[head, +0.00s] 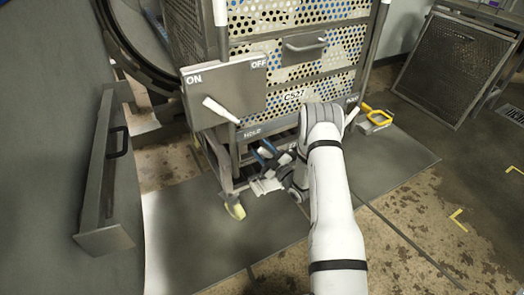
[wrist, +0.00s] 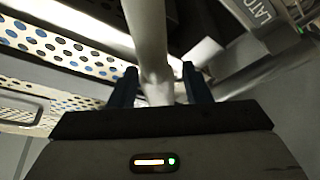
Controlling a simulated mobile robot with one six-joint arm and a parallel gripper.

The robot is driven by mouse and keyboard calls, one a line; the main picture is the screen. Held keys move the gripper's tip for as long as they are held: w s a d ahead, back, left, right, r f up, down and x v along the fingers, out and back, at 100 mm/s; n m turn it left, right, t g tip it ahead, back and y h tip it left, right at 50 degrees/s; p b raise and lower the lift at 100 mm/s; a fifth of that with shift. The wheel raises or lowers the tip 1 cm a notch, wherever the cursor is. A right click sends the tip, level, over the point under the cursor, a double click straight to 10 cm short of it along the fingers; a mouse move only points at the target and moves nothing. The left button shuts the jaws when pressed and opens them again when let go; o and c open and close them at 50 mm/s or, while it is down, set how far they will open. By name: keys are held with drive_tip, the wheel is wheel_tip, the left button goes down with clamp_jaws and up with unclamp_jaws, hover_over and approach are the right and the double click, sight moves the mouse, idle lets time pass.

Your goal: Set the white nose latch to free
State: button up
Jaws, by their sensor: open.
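My gripper (head: 264,153) is low in front of the wheeled rack, its dark blue fingers apart. In the wrist view my gripper (wrist: 160,85) is open with a white bar (wrist: 148,45) between its fingers. The bar, which looks like the white nose latch, runs up out of the picture; whether a finger touches it I cannot tell. In the head view a "HOLD" label (head: 253,132) is on the rack's lower rail. My arm hides part of that rail and the bar is not clear there.
A grey panel marked ON and OFF (head: 240,85), with a white lever (head: 220,110), is above my gripper. The perforated rack (head: 330,50) stands behind. A grey drawer-like box (head: 103,235) juts out at left. Floor mats at front are clear.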

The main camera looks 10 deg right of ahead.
drive_tip(key=shift+c, duration=0.4)
clamp_jaws()
